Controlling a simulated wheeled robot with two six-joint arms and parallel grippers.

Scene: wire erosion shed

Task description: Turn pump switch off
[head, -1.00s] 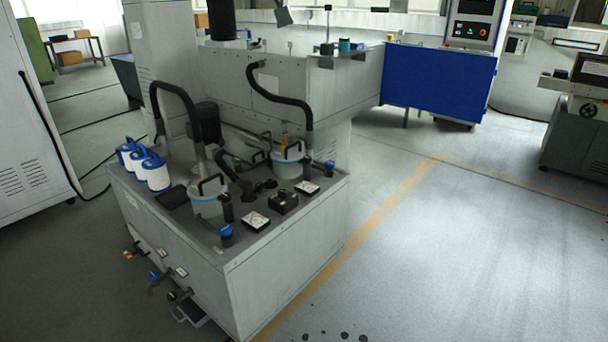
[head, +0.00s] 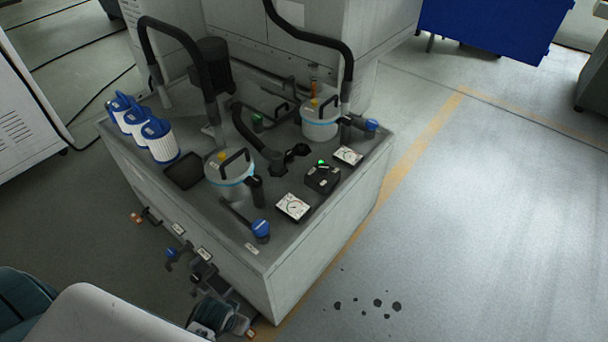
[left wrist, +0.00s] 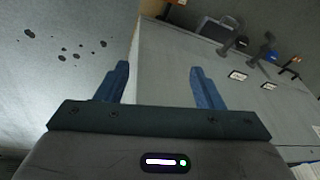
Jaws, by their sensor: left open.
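A small black switch box (head: 322,179) with a lit green lamp (head: 321,162) stands on top of the grey tank unit (head: 255,262), between two white-faced gauges. It looks like the pump switch; its exact setting is too small to read. My left gripper, in the left wrist view (left wrist: 159,72), is open and empty, with its two blue fingers apart in front of the tank's pale side wall. In the head view only parts of my left arm show at the lower left, and its fingers cannot be made out. The switch box is not seen in the left wrist view. My right gripper is in neither view.
Two lidded canisters (head: 234,189) with black hoses, blue-topped filters (head: 160,141) and a blue-knobbed valve (head: 261,230) crowd the tank top. Valves (head: 171,255) stick out from its left front side. Floor to the right is clear, with dark spots (head: 378,302).

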